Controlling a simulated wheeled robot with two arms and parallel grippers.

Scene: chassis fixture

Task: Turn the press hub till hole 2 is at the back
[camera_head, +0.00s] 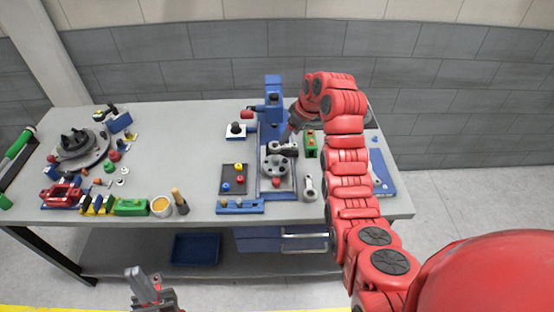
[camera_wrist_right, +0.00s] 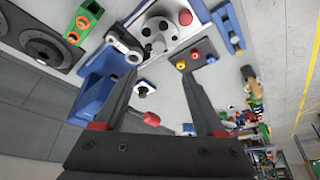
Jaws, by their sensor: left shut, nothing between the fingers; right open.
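The press hub (camera_head: 275,167) is a grey disc with dark holes, lying on the blue press base. It also shows at the top of the right wrist view (camera_wrist_right: 160,28), with a red knob (camera_wrist_right: 185,17) at its rim. The blue press column (camera_head: 273,100) stands behind it. I cannot read any hole numbers. My right gripper (camera_wrist_right: 158,78) is open and empty, its fingers pointing towards the press and apart from the hub. My left gripper (camera_head: 150,290) is shut and empty, in front of the table.
A dark tray (camera_head: 234,178) with coloured knobs lies left of the hub. A green block (camera_head: 311,145) and a grey part (camera_head: 309,188) lie on its right. A round fixture (camera_head: 80,148) and loose parts fill the table's left. The table between is clear.

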